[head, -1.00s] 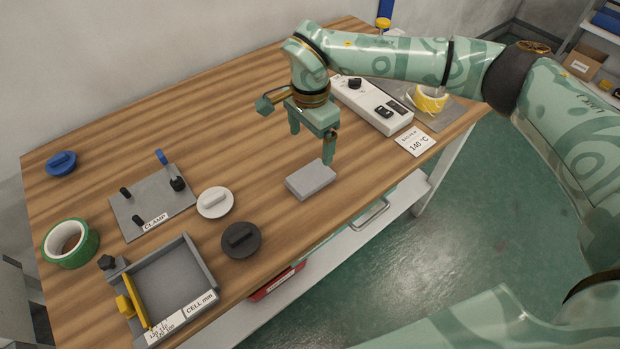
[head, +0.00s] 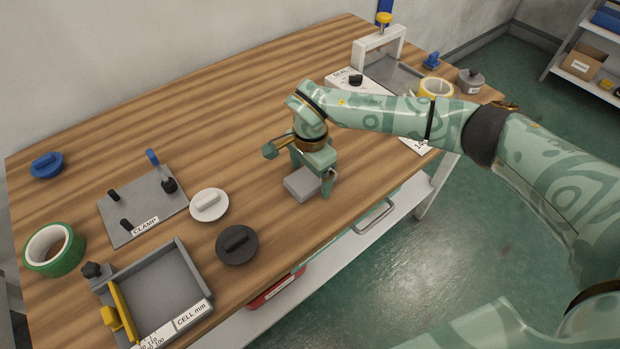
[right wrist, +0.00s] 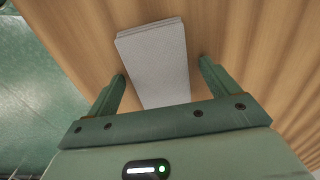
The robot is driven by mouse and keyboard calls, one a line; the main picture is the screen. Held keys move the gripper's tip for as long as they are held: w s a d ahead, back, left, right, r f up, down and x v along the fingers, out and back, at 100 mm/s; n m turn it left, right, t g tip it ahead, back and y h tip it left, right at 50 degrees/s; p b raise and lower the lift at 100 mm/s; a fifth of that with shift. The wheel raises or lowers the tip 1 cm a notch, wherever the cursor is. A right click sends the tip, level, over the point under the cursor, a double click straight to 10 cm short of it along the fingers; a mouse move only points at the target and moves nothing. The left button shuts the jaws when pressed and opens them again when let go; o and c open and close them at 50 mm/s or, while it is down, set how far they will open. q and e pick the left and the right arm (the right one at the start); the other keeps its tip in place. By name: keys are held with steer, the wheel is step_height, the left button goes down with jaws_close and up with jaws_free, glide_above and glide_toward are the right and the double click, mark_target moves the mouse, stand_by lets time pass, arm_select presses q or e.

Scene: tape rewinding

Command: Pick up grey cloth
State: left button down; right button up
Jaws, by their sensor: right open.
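The grey cloth (head: 302,184) is a flat, folded block lying on the wooden table near its front edge. In the right wrist view the cloth (right wrist: 155,62) lies ahead of and between the two fingers, its near end reaching between them. My right gripper (head: 311,182) is just above and around the cloth in the head view, and partly hides it. In the right wrist view the right gripper (right wrist: 162,72) is open, with a gap on each side of the cloth. Whether the fingertips touch the table I cannot tell. My left gripper is not in view.
Left of the cloth are a white disc (head: 209,204) and a black disc (head: 237,244) with handles. A clamp plate (head: 140,210), a green tape roll (head: 54,249) and a grey tray (head: 205,273) stand further left. A sealing device (head: 379,48) and yellow tape (head: 436,87) are at the back right.

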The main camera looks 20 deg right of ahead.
mark_target(313, 177)
steer(key=c, duration=1.1)
steer(key=shift+o, duration=0.2)
steer(key=shift+r, duration=0.1)
